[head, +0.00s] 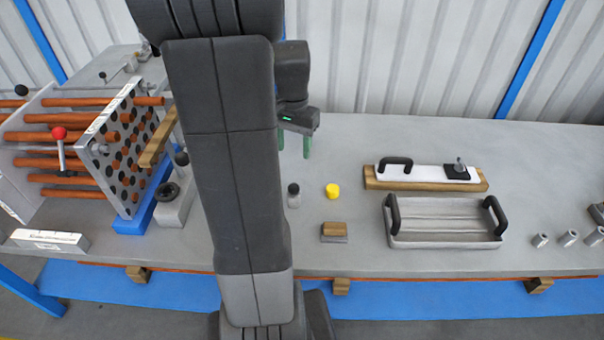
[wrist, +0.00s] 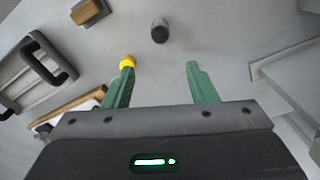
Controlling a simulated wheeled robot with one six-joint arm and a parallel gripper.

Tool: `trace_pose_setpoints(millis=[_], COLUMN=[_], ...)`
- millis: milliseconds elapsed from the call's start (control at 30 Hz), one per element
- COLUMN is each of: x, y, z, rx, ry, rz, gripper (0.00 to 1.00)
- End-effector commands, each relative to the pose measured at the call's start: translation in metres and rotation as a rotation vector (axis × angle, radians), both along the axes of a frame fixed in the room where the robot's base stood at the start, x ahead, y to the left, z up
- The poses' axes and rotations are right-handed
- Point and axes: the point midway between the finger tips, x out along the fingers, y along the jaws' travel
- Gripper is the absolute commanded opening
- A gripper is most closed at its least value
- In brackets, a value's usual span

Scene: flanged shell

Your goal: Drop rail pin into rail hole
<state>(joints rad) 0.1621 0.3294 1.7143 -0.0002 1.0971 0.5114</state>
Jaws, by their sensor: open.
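My gripper (head: 294,148) is open, with its green fingers apart and nothing between them. It hangs above the bench, behind a small grey pin with a black top (head: 294,195) that stands upright. In the wrist view this pin (wrist: 160,32) lies just beyond the gap between the fingertips (wrist: 160,72). Which object is the rail pin is not marked; this pin looks the likeliest. A short yellow cylinder (head: 332,190) stands to its right, partly behind the left finger in the wrist view (wrist: 127,62). I cannot make out the rail hole; my arm covers part of the bench.
A perforated plate with brown tubes (head: 125,140) stands at the left. A wood-topped block (head: 334,230) sits near the front. A handled tray (head: 445,241) and a wooden board with a white plate (head: 425,173) lie right. Several grey sleeves (head: 570,238) stand far right.

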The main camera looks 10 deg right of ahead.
Motion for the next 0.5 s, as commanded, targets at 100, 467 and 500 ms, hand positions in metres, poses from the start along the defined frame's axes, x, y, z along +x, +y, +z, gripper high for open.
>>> trace_pose_setpoints(millis=[100, 467, 500], x=[0.000, -0.001, -0.001], y=[0.000, 0.000, 0.000], z=[-0.017, -0.078, -0.081], rx=[0.001, 0.001, 0.000], ry=[0.006, 0.004, 0.002], rz=[-0.001, 0.000, 0.000], gripper=[0.52, 0.52, 0.52])
